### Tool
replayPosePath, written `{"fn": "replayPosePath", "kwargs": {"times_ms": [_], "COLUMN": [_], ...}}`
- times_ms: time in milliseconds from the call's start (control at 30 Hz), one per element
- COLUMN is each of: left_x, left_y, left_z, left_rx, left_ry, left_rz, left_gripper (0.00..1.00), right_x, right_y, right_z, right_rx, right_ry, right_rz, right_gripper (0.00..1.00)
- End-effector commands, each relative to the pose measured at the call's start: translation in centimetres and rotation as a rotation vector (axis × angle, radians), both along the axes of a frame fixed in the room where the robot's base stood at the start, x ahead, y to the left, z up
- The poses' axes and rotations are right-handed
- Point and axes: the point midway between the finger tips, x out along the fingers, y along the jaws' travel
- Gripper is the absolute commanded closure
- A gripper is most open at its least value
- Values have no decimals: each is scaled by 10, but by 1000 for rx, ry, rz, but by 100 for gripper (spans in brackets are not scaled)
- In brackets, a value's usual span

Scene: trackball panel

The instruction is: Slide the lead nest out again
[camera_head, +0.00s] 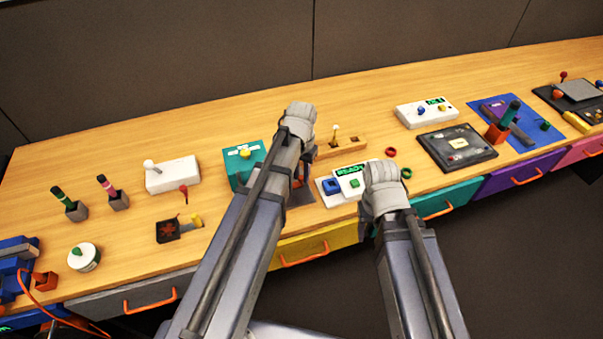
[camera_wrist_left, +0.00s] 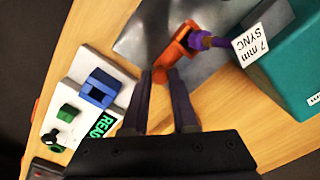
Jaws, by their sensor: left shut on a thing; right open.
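In the left wrist view my left gripper (camera_wrist_left: 164,76) is shut on the near end of an orange piece (camera_wrist_left: 176,50). The orange piece lies over a grey metal plate (camera_wrist_left: 140,38). A purple plug (camera_wrist_left: 203,41) meets its far end, beside a white tag (camera_wrist_left: 264,29) reading "7 mm SYNC". I cannot tell for certain which part is the lead nest. In the head view my left wrist hides most of this spot; the teal box (camera_head: 236,158) stands just left of it. My right gripper (camera_head: 386,190) is open beside the white READY panel, its fingers mostly hidden by the wrist.
The white READY panel (camera_head: 322,196) carries a blue block and a green button, close to both grippers. A wooden block with a lever (camera_head: 350,145) stands behind. Red and green rings (camera_head: 391,152) lie to the right. Drawers with orange handles line the front edge.

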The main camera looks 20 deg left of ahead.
Motion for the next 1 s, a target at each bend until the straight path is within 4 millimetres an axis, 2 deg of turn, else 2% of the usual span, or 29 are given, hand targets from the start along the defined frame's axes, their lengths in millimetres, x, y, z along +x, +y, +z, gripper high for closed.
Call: {"fn": "replayPosePath", "kwargs": {"times_ms": [400, 767, 1000], "left_x": [1, 24, 24], "left_y": [-2, -33, -36], "left_z": [0, 0, 0], "left_rx": [0, 0, -4], "left_ry": [0, 0, -2], "left_rz": [-1, -2, -1], "left_gripper": [100, 100, 100], "right_x": [0, 0, 0], "right_y": [0, 0, 0], "right_z": [0, 0, 0], "right_rx": [0, 0, 0], "right_ry": [0, 0, 0], "right_rz": [0, 0, 0], "right_gripper": [43, 43, 43]}}
